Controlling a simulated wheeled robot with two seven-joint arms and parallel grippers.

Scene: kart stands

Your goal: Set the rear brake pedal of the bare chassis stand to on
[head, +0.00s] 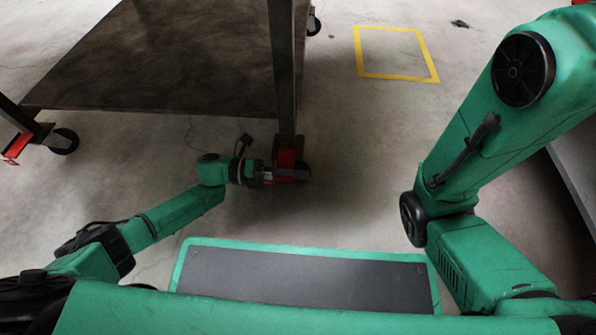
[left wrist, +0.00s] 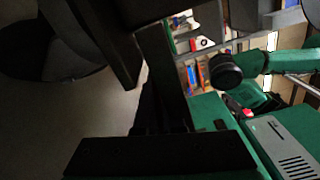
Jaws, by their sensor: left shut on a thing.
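A stand with a dark flat deck (head: 150,60) and dark metal legs fills the upper left of the head view. At the foot of its near right leg is a caster with a red brake pedal (head: 287,158). My left gripper (head: 282,176) is low beside this caster, shut on the red pedal; its fingertips are partly hidden there. Whether the pedal is up or down cannot be told. The left wrist view is dark, with a black block (left wrist: 160,155) across its lower part. My right gripper is out of view; only the right arm shows.
Another caster (head: 63,141) with a red part (head: 17,148) stands at the far left. A yellow floor square (head: 395,53) lies at the upper right. A grey edge (head: 575,175) shows at the right.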

